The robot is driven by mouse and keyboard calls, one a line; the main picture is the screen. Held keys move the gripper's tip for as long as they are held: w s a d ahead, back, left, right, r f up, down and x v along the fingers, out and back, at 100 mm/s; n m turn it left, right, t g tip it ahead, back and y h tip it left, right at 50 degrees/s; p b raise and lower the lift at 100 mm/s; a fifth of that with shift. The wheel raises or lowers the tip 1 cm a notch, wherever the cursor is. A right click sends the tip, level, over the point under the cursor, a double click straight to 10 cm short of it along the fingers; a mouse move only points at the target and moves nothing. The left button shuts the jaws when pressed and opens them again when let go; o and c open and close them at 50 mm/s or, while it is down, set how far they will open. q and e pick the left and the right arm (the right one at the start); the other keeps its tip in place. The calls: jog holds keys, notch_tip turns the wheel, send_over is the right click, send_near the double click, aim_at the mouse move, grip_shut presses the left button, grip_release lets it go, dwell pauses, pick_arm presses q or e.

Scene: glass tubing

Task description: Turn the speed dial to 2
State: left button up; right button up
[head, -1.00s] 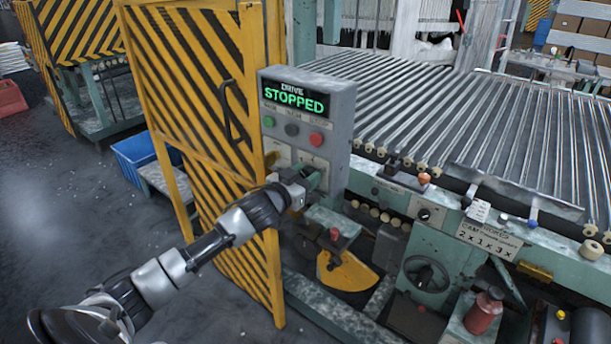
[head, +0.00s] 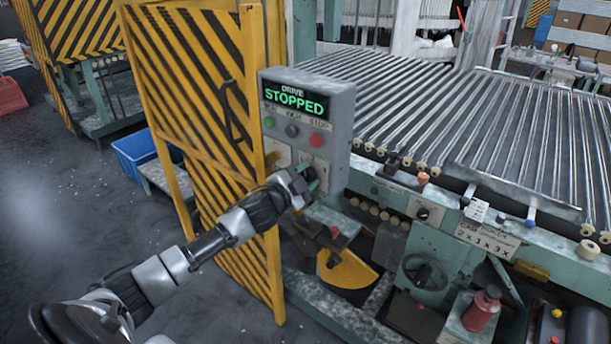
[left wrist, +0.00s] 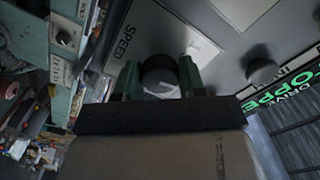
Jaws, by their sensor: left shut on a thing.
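The dark round speed dial (left wrist: 158,70) shows in the left wrist view, on a pale plate lettered SPEED (left wrist: 140,40). My left gripper (left wrist: 160,80) has its two green fingers on either side of the dial and is shut on it. In the head view my left gripper (head: 308,180) is at the lower front of the grey control box (head: 340,118), and it hides the dial there. The dial's setting cannot be read. The box's display (head: 295,101) reads DRIVE STOPPED in green.
Green (head: 268,121), dark (head: 292,130) and red (head: 316,140) buttons sit above the gripper. A yellow-and-black striped guard door (head: 190,90) stands close to the left of the box. The glass tube bed (head: 440,110) lies to the right.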

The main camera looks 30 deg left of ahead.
pick_arm(q)
jog(key=shift+m, duration=0.9)
jog(key=o, duration=0.9)
jog(key=shift+o, duration=0.2)
jog(key=s+b, duration=0.2)
jog(key=s, duration=0.8)
jog(key=shift+s+a, duration=0.4)
jog(key=shift+f, duration=0.1)
